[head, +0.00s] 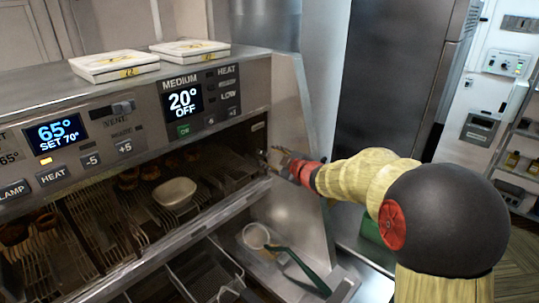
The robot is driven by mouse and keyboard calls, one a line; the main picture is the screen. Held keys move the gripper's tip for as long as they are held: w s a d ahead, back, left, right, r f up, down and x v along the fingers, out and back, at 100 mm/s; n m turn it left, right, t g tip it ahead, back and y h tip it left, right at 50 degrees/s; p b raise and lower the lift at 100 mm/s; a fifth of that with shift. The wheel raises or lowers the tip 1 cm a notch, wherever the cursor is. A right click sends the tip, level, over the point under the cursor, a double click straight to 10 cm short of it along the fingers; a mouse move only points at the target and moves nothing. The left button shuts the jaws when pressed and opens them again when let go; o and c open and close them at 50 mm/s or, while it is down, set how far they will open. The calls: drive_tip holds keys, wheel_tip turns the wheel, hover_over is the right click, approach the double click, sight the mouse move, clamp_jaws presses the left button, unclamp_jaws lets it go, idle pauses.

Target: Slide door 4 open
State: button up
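A steel warming cabinet (150,88) with digital displays fills the left and middle of the head view. Under its control panel is a wide front with wire racks behind it. No number marking a door 4 can be read, and I cannot tell clear door panes from open gaps. My gripper (270,158) is at the right end of this front, close to the cabinet's right side post.
A pale bowl (175,193) sits on the racks inside. Two flat boxes (115,66) (190,48) lie on top of the cabinet. Below are wire baskets (205,272) and a ladle-like strainer (256,237) with a green handle. A tall steel unit (395,95) stands behind my arm.

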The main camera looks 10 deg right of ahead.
sight(268, 156)
drive_tip(key=shift+x, duration=1.9)
clamp_jaws()
